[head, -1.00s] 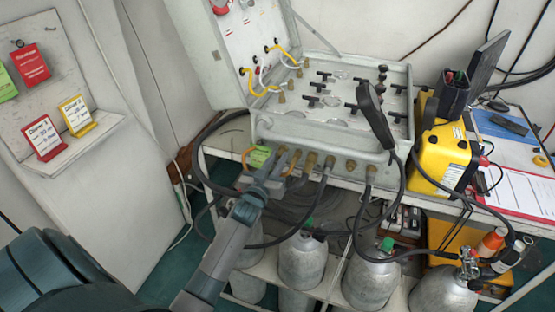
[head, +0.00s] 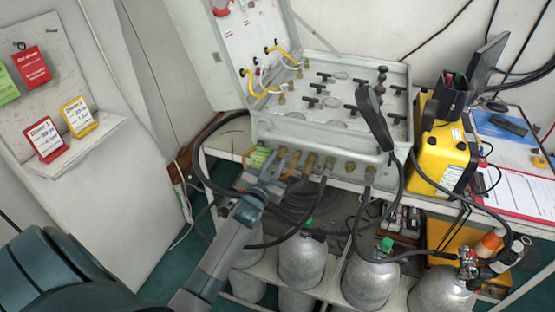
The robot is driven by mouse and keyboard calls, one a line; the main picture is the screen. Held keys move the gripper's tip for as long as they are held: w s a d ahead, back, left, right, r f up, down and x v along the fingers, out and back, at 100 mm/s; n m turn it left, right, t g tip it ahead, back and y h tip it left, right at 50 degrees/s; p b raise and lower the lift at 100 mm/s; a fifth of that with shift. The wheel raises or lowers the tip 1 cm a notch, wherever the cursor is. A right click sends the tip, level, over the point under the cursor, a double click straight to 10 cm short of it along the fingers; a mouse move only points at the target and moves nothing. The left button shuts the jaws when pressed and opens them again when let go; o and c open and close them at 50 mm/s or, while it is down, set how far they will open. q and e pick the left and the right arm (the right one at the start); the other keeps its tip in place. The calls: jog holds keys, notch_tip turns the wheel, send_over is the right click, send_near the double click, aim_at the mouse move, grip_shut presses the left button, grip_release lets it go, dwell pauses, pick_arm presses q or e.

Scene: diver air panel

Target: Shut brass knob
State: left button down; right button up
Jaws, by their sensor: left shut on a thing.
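The grey air panel case (head: 275,129) stands open on the bench, with a row of brass fittings and knobs (head: 310,161) along its front face. My left gripper (head: 271,171) reaches up from below to the left end of that row. It is shut on a brass knob there, just under and beside a green tag (head: 259,157). The fingers and wrist hide most of the held knob, so its turned position cannot be told. My right gripper is not in view.
Black hoses (head: 360,215) hang from the front fittings, close to my left gripper. Grey cylinders (head: 302,262) stand on the shelf below. A yellow box (head: 440,150) sits right of the case. Cards (head: 45,139) stand on a ledge at left.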

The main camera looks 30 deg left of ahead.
pick_arm(q)
jog(key=m, duration=0.4)
jog(key=shift+r+m+p, duration=0.1)
jog(key=shift+m+p, duration=0.2)
jog(key=shift+m, duration=0.1)
jog(key=m, duration=0.4)
jog(key=shift+m, duration=0.4)
jog(key=c, duration=1.9)
grip_release()
jog(key=shift+o, duration=0.2)
